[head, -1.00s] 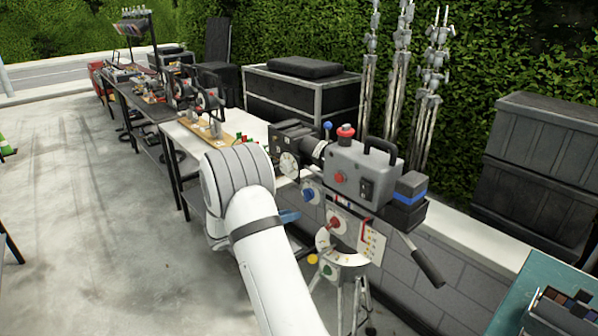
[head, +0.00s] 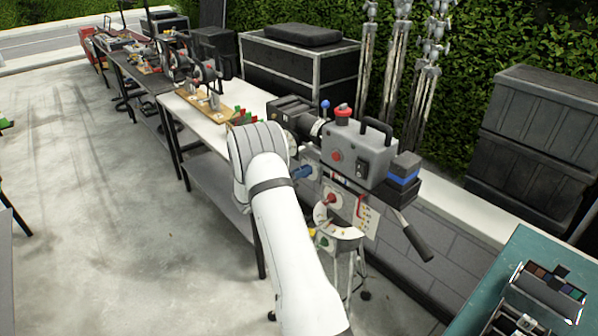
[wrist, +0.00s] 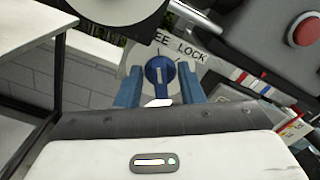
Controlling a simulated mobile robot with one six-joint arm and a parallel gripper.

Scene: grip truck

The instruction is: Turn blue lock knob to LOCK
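My gripper (wrist: 160,76) is open, with one blue finger on each side of the knob. Narrow gaps seem to show between the fingers and the knob. In the head view my gripper (head: 302,172) is at the left side of the grey camera (head: 358,150) on its tripod head. The knob is hard to tell from the fingers there.
A red knob (head: 331,199) and a white curved scale (head: 340,230) are just below. A handle (head: 416,243) juts down right. A white table (head: 188,103) stands left, a teal table (head: 540,262) lower right.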

